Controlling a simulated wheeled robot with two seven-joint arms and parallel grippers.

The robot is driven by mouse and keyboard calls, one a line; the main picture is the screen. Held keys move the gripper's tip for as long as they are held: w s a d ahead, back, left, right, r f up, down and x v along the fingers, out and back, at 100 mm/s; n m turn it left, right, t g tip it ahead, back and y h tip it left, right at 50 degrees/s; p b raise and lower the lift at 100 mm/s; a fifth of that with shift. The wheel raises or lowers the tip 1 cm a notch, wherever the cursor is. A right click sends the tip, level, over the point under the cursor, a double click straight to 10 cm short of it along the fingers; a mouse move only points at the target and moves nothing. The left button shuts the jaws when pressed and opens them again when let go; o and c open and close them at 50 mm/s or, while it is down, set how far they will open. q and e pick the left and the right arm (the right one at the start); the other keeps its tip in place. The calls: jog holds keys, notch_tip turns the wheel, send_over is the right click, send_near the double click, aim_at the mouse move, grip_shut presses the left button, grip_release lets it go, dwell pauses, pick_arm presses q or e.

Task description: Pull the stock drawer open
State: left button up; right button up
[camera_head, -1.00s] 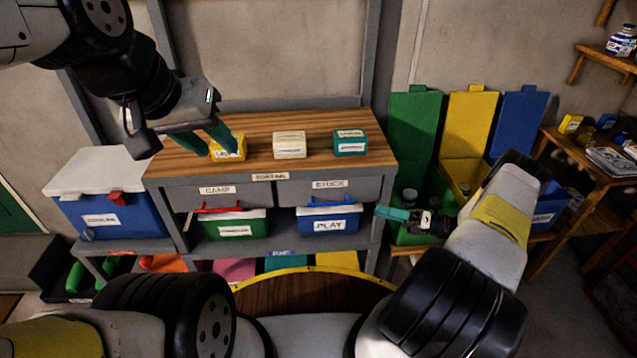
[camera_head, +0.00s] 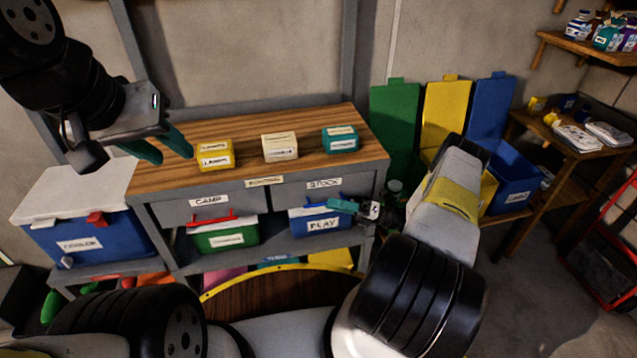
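The stock drawer (camera_head: 297,191) is the right one of two grey drawers under the wooden worktop (camera_head: 300,122). Its white label reads STOCK, and its front looks flush with the frame. My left gripper (camera_head: 166,147) is above the worktop's left end, left of the yellow box, with its teal fingers apart and nothing between them. My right gripper (camera_head: 345,206) is just below the stock drawer's right part, in front of the blue PLAY bin (camera_head: 316,224). Its teal fingertips point left near a blue handle; contact and finger gap cannot be made out.
Yellow (camera_head: 215,156), cream (camera_head: 280,147) and teal (camera_head: 340,140) boxes stand on the worktop. The camp drawer (camera_head: 208,204) is left of the stock drawer, above a green bin (camera_head: 225,237). A blue cooler (camera_head: 82,231) stands at left. Tall coloured bins stand at right.

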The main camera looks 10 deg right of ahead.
jog(key=shift+x, duration=1.1)
jog(key=shift+c, duration=0.2)
grip_shut()
dwell(0.5)
